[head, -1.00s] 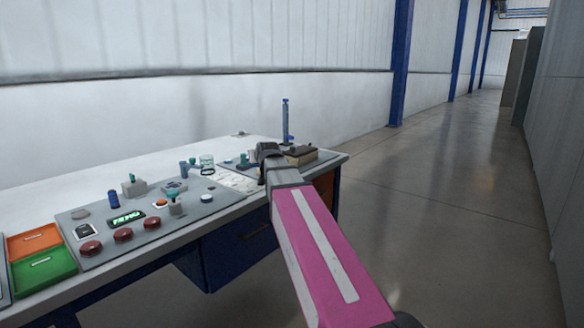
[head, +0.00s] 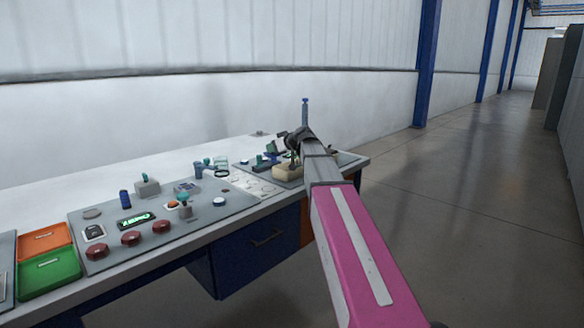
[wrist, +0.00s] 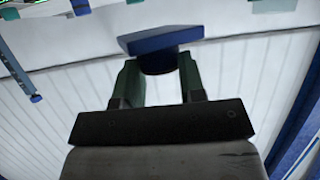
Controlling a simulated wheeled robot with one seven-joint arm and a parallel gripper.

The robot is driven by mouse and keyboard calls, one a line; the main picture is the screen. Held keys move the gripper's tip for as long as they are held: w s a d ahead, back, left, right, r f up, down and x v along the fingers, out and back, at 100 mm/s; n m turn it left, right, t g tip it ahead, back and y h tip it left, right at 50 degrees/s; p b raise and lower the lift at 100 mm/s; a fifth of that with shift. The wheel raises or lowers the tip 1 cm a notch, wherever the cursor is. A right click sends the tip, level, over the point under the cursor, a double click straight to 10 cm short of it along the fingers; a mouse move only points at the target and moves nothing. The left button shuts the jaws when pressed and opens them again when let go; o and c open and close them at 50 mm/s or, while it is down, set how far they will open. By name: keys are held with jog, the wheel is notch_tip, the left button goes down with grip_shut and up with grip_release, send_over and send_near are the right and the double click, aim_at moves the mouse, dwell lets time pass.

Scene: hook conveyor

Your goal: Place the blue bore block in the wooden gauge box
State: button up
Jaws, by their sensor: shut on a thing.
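The blue bore block (wrist: 158,40) is held between the two green fingers of my gripper (wrist: 158,76) in the wrist view. It has a wide flat top part and a darker round part between the fingers. In the head view my gripper (head: 286,141) is above the right end of the bench, and the block is too small to make out clearly there. A pale wooden box (head: 288,173), which looks like the gauge box, sits on the bench just below my gripper. My gripper and arm partly cover the box, and its inside cannot be made out.
A grey panel (head: 115,251) with red buttons, a green display and small fittings fills the bench's middle. Orange (head: 45,239) and green (head: 48,272) trays lie at the left. A blue post (head: 305,113) stands behind my gripper. The bench's back strip is clear.

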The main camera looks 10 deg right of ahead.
jog(key=shift+w+d+f, duration=0.25)
jog(key=shift+d+f, duration=0.95)
jog(key=shift+f, duration=0.2)
jog(key=shift+w+d+f, duration=0.3)
jog(key=shift+d+f, duration=0.9)
jog(key=shift+f, duration=0.25)
jog(key=shift+w+d+f, duration=0.25)
jog(key=shift+d+f, duration=0.95)
jog(key=shift+f, duration=0.2)
jog(key=shift+f, duration=0.2)
jog(key=shift+f, duration=0.2)
